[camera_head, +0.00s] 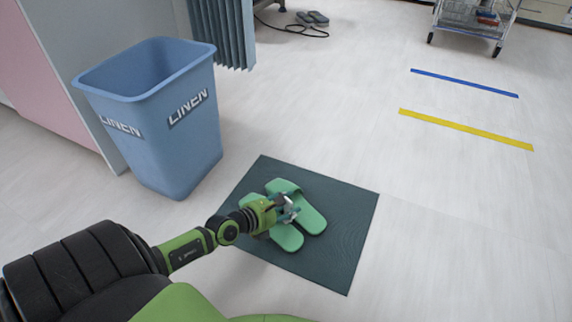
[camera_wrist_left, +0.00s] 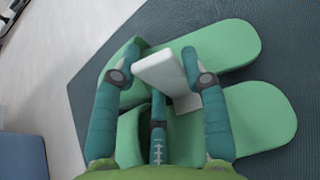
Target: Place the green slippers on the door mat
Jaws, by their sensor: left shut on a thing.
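The green slippers (camera_head: 313,219) lie side by side over the dark green door mat (camera_head: 348,250), within its edges in the head view. Whether their soles touch the mat is hard to tell. My left gripper (camera_head: 287,209) is at the straps, between the two slippers. In the left wrist view, its teal fingers (camera_wrist_left: 163,75) close around a white upright piece (camera_wrist_left: 165,80) between the green slippers (camera_wrist_left: 262,112). The fingers hide part of the straps. The mat (camera_wrist_left: 180,18) shows beneath and beyond the slippers. My right gripper is not in view.
A blue linen bin (camera_head: 178,140) stands on the floor left of the mat. Blue tape (camera_head: 465,82) and yellow tape (camera_head: 465,129) mark the floor. A wire cart (camera_head: 473,18) and grey slippers (camera_head: 313,18) are at the back. The floor right of the mat is clear.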

